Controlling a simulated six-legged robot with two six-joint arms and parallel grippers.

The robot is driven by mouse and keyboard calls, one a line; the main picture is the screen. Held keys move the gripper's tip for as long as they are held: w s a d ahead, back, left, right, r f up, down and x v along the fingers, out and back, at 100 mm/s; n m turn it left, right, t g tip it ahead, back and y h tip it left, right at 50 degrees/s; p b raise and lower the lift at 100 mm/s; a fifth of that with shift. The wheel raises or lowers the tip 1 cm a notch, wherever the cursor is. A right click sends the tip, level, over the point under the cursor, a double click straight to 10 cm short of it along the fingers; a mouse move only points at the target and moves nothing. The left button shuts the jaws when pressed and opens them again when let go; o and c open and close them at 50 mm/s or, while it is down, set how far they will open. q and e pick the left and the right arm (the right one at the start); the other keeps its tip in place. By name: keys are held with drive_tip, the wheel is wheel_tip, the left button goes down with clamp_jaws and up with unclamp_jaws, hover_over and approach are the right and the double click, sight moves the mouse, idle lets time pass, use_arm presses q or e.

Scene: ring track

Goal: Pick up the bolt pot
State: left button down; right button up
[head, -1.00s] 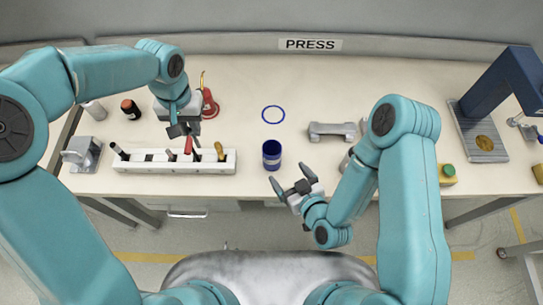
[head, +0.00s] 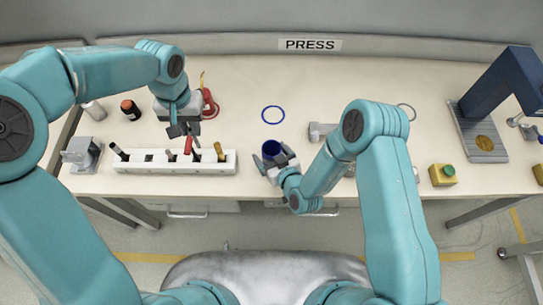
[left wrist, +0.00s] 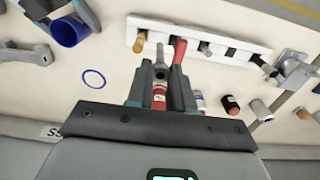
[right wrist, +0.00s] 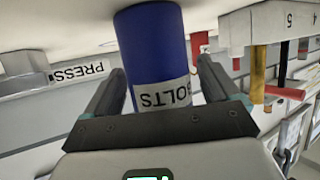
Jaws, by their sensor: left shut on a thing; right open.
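The bolt pot (head: 271,149) is a dark blue open cup standing upright near the table's front edge. In the right wrist view the pot (right wrist: 152,45) shows upside down, with a white label reading BOLTS. My right gripper (head: 274,161) is open, with one finger on each side of the pot; I cannot tell whether they touch it. My left gripper (head: 184,130) is above the white rack, shut on a red thing (left wrist: 160,97) with a pale band.
A white rack (head: 125,166) holds several tools left of the pot. A blue ring mark (head: 264,114) lies on clear table behind it. A grey bar part (head: 319,131) and a yellow box with a green button (head: 443,175) are to the right.

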sight(199, 147)
use_arm(q)
drive_tip(key=shift+d, duration=0.1)
use_arm(e)
drive_tip(key=c, duration=1.1)
drive_tip(key=shift+o, duration=0.2)
drive_tip(key=shift+r, duration=0.1)
wheel_tip(199, 147, up, 10)
use_arm(q)
drive_tip(key=shift+f, duration=0.1)
